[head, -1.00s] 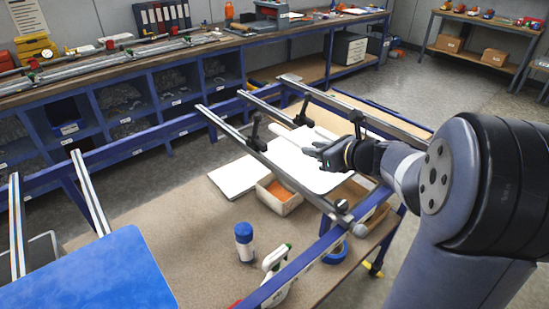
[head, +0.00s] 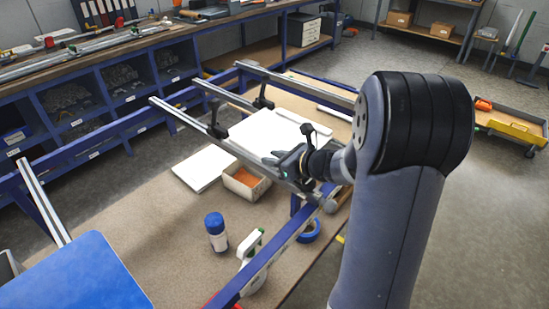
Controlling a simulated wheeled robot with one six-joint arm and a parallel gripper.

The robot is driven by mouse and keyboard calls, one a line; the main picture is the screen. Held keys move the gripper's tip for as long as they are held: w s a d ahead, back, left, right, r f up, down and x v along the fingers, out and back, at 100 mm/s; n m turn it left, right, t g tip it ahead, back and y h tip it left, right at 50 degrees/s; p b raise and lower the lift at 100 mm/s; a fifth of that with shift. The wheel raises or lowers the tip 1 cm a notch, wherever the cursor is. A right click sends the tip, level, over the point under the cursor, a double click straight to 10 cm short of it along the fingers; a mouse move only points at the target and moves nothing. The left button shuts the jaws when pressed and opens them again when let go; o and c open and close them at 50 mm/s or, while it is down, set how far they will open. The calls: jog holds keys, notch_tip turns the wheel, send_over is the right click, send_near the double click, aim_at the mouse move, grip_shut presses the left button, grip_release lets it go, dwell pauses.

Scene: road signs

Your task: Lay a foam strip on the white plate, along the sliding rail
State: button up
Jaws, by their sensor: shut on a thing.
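The white plate (head: 258,128) lies flat on the bench's far half, under the metal rails. The near sliding rail (head: 195,122) crosses in front of it, with a black clamp handle (head: 215,120) on it. My gripper (head: 276,161) is at the plate's near right side, close to the near rail. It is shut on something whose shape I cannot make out. A narrow white strip (head: 334,113) shows to the right of the plate; I cannot tell whether it is foam. My arm and gripper hide part of the plate and rail.
An open box (head: 232,190) with orange contents stands in front of the plate, beside a white sheet (head: 199,166). A blue-capped bottle (head: 216,234), a white spray bottle (head: 252,252) and a blue tape roll (head: 309,231) stand nearer. Bare bench top lies left of them.

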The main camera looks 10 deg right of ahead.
jog(key=shift+f, duration=0.15)
jog(key=o, duration=1)
jog(key=shift+c, duration=0.2)
jog(key=shift+r, duration=0.2)
jog(key=v, duration=1.2)
jog(key=shift+d, duration=0.1)
